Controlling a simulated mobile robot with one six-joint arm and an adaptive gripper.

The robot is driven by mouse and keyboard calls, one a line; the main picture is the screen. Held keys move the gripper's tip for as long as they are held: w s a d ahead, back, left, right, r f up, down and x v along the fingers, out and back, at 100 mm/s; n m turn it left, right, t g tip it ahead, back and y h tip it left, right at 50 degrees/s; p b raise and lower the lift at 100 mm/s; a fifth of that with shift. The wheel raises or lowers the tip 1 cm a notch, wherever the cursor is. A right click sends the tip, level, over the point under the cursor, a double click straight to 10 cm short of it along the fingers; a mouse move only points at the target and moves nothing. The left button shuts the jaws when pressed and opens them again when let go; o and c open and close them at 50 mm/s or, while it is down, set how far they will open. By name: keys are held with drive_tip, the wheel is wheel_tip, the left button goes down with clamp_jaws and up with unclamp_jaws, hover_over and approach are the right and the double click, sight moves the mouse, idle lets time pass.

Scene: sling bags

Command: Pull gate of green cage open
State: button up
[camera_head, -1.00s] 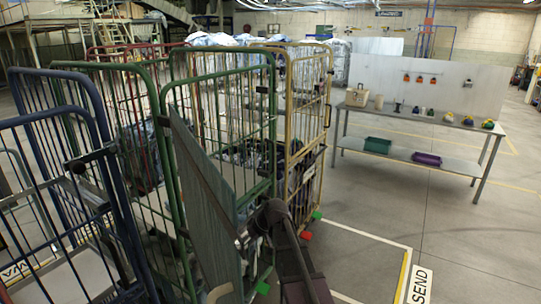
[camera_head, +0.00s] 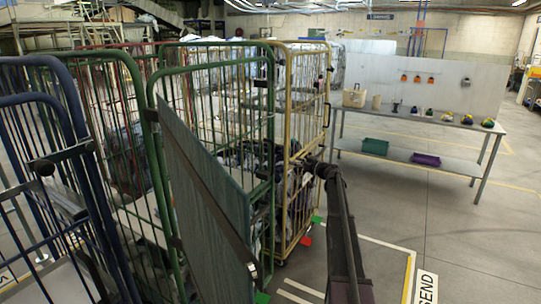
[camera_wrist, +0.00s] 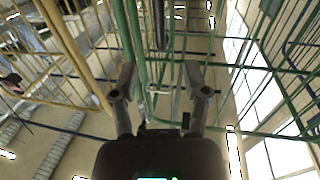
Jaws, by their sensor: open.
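The green cage (camera_head: 210,66) stands left of centre in the head view, with tall barred sides and dark bags inside. A grey-green panel with a metal edge strip, apparently its gate (camera_head: 205,190), slants across its front; how far it stands open I cannot tell. My gripper (camera_head: 314,166) is beyond the panel's right side, in front of the yellow cage. In the wrist view my gripper (camera_wrist: 158,88) is open, with its two fingers apart. Green posts (camera_wrist: 139,45) pass behind the gap between the fingers; I see nothing held, and contact is unclear.
The yellow cage (camera_head: 304,48) stands close on the right, and a blue cage (camera_head: 62,75) on the left. A work table (camera_head: 410,115) with small items and bins is farther right. The floor (camera_head: 470,225) before it is clear.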

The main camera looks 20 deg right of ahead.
sight(273, 152)
drive_tip(key=shift+w, duration=0.1)
idle(0.3)
drive_tip(key=x, duration=1.3)
drive_tip(key=shift+w+a, duration=0.2)
drive_tip(key=shift+w, duration=0.1)
drive_tip(key=shift+r, duration=0.1)
clamp_jaws()
